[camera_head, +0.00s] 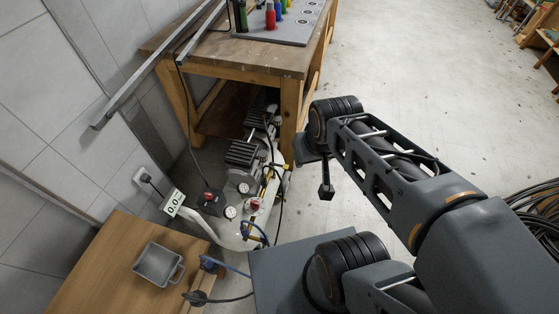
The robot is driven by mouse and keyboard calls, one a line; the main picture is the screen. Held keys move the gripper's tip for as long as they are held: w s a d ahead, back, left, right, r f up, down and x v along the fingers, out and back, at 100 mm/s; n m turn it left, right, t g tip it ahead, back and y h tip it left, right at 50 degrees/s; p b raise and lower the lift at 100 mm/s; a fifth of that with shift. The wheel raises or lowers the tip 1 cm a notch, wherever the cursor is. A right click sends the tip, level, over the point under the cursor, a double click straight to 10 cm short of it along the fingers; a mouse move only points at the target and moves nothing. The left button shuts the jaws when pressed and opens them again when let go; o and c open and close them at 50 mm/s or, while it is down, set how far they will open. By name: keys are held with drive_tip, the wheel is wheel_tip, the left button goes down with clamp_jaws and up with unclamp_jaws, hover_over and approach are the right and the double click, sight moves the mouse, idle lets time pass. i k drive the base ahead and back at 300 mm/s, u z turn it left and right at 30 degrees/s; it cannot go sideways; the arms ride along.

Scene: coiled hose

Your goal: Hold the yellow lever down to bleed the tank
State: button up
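A compressor with a pale tank (230,238) stands on the floor between the wooden workbench and the low wooden table. Small yellow parts (268,177) show on its right side among hoses; which of them is the lever is too small to tell. A red knob (254,204) and round gauges (230,212) sit on top. My arm reaches in from the right. My gripper (326,190) hangs at its far end, right of the compressor and apart from it. Its fingers are too small and dark to read.
The workbench (240,55) stands behind, bearing a grey board with coloured pieces. The low table (105,262) at lower left bears a grey metal tray (157,263). Blue and black hoses run near the tank. Open concrete floor (410,75) lies to the right. A coiled black hose (535,215) is at the right edge.

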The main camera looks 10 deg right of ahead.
sight(285, 167)
drive_tip(key=z, duration=1.75)
drive_tip(key=i, duration=0.95)
drive_tip(key=u, duration=2.95)
